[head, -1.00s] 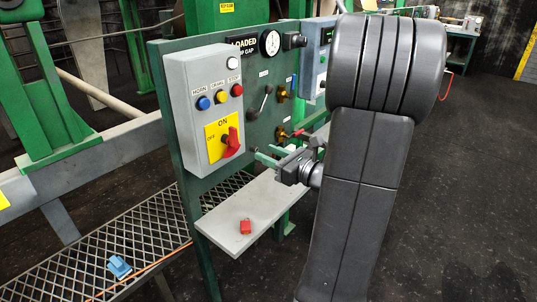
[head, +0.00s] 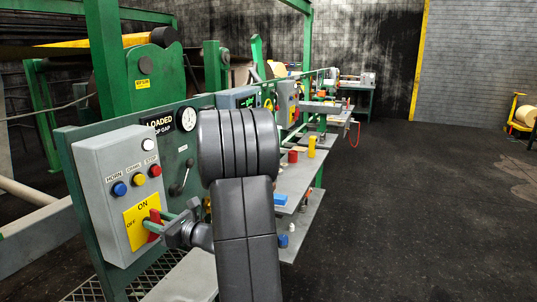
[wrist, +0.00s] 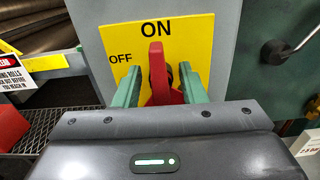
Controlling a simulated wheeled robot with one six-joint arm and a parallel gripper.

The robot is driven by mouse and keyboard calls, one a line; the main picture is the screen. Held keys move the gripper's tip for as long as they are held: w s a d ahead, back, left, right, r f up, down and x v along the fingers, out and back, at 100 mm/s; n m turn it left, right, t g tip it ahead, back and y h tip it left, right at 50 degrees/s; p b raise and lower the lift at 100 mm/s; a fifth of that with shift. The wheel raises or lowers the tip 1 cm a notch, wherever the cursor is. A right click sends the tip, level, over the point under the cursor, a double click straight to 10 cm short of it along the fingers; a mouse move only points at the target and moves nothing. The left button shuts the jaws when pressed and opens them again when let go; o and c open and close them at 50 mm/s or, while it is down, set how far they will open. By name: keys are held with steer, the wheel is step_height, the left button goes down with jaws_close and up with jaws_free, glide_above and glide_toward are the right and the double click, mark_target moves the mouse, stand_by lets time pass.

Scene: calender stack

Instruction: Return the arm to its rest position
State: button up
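My gripper (head: 160,222) is at the grey control box (head: 92,170), close to the red rotary switch handle (head: 154,224). In the wrist view, the green fingers of my gripper (wrist: 160,88) are spread, one on each side of the red handle (wrist: 157,72), with gaps visible. The handle stands upright, pointing at ON on the yellow plate (wrist: 118,30). I cannot tell how deep the fingers reach around it. My dark arm hides part of the green panel.
The green panel (head: 68,185) carries a gauge (head: 187,118) and a black lever (head: 181,180). A shelf (head: 290,180) with a red cylinder (head: 293,156), a yellow cylinder (head: 311,147) and a blue block (head: 280,199) stands right of my arm. The floor (head: 420,200) at right is clear.

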steer(key=shift+w+a, duration=0.2)
steer(key=shift+a, duration=0.35)
steer(key=shift+d, duration=0.15)
steer(key=b+v, duration=0.2)
steer(key=v, duration=1.2)
steer(key=p+x, duration=0.1)
steer(key=x, duration=1.3)
steer(key=shift+a+f, duration=0.15)
steer(key=shift+a, duration=0.05)
steer(key=shift+s+n, duration=0.15)
steer(key=shift+n, duration=0.95)
steer(key=shift+s+n+b, duration=0.2)
steer(key=shift+n+b, duration=0.5)
steer(key=shift+n, duration=1)
